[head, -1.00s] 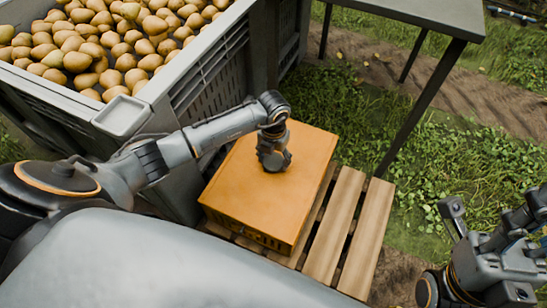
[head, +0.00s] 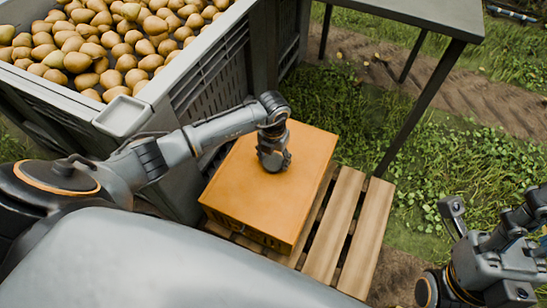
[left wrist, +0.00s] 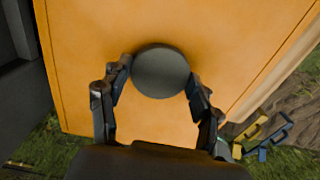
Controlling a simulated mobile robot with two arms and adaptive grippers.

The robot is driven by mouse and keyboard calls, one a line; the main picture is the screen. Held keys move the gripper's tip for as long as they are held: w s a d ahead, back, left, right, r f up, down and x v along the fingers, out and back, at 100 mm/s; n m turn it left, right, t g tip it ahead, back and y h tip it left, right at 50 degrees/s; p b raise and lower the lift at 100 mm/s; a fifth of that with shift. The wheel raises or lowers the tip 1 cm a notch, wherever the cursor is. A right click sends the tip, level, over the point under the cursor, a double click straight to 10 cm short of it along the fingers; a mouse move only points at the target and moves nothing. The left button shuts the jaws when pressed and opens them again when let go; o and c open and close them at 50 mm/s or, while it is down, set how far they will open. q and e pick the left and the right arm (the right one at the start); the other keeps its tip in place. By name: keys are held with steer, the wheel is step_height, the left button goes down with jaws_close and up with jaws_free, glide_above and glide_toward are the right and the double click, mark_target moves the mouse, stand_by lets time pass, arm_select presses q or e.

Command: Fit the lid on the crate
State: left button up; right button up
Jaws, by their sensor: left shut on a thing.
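The orange lid (head: 245,190) covers the top of the orange crate (head: 245,232), which stands on a wooden pallet. The lid looks flat and lined up with the crate; I cannot tell if it is fully seated. My left gripper (head: 273,160) points down at the middle of the lid. In the left wrist view, its fingers are shut on either side of the lid's round dark knob (left wrist: 160,72). The gripper hides the knob in the head view. My right gripper (head: 490,218) is open and empty at the right edge, away from the crate.
A large grey bin (head: 205,68) full of pears stands behind and left of the crate. A grey table (head: 415,14) is at the back right. Bare pallet slats (head: 340,225) lie right of the crate, with grass beyond.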

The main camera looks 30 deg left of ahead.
stand_by(0.3)
arm_select(q)
steer(key=shift+f+b, duration=0.3)
steer(key=shift+f, duration=0.3)
stand_by(0.4)
steer(key=o, duration=1.1)
steer(key=shift+o, duration=0.2)
steer(key=shift+r, duration=0.15)
